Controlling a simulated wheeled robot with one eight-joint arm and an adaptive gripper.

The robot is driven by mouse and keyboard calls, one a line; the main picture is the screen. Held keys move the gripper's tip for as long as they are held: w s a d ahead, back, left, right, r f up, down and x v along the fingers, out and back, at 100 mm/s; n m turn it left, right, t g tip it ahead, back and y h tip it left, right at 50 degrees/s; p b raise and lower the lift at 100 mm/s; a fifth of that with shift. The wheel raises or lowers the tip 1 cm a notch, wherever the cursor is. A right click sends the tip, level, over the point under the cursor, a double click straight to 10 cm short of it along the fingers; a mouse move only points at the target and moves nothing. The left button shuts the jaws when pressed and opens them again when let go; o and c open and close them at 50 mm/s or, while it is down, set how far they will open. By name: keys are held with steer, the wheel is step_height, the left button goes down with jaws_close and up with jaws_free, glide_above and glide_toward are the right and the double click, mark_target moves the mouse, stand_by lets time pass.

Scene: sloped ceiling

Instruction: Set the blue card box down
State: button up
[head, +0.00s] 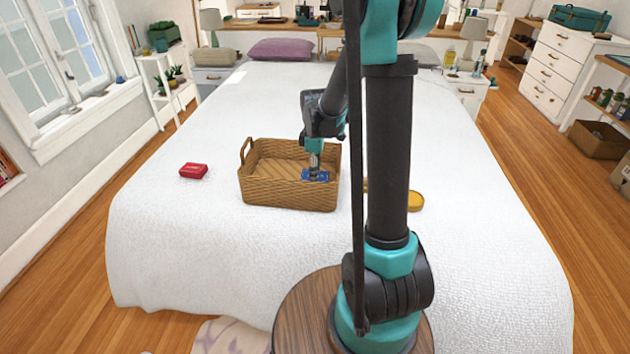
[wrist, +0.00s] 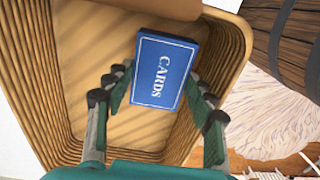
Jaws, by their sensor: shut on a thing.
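The blue card box (head: 317,175) is in my gripper, inside or just over the wicker basket (head: 285,193) on the bed, toward its right side. In the wrist view the card box (wrist: 162,70) shows its "CARDS" face, between the fingertips of my gripper (wrist: 155,92). My gripper also shows in the head view (head: 315,168), pointing down, shut on the box. The basket floor (wrist: 98,55) shows below the box. I cannot tell whether the box touches the floor.
The white bed (head: 180,240) has free room around the basket. A red packet (head: 193,171) lies left of the basket. A round yellow-topped thing (head: 416,201) lies to the right, partly behind my arm. A purple pillow (head: 281,49) is at the far end.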

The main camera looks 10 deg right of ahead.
steer(key=shift+f, duration=1.75)
steer(key=shift+f, duration=0.1)
steer(key=o, duration=1)
step_height(320, 180, up, 12)
steer(key=shift+f, duration=0.1)
steer(key=shift+s+r, duration=0.1)
steer(key=shift+r, duration=0.1)
steer(key=s+d+f+m+t, duration=0.1)
steer(key=s+f+m, duration=0.1)
steer(key=s+m, duration=0.2)
steer(key=s+d+f+m+t, duration=0.1)
steer(key=s+f+m, duration=0.2)
steer(key=s, duration=0.6)
steer(key=s+d+f+m+t, duration=0.1)
steer(key=s+f+m+t, duration=0.1)
steer(key=s+m, duration=0.5)
steer(key=shift+s+d+f, duration=0.15)
steer(key=shift+s+d, duration=0.05)
steer(key=shift+s, duration=0.05)
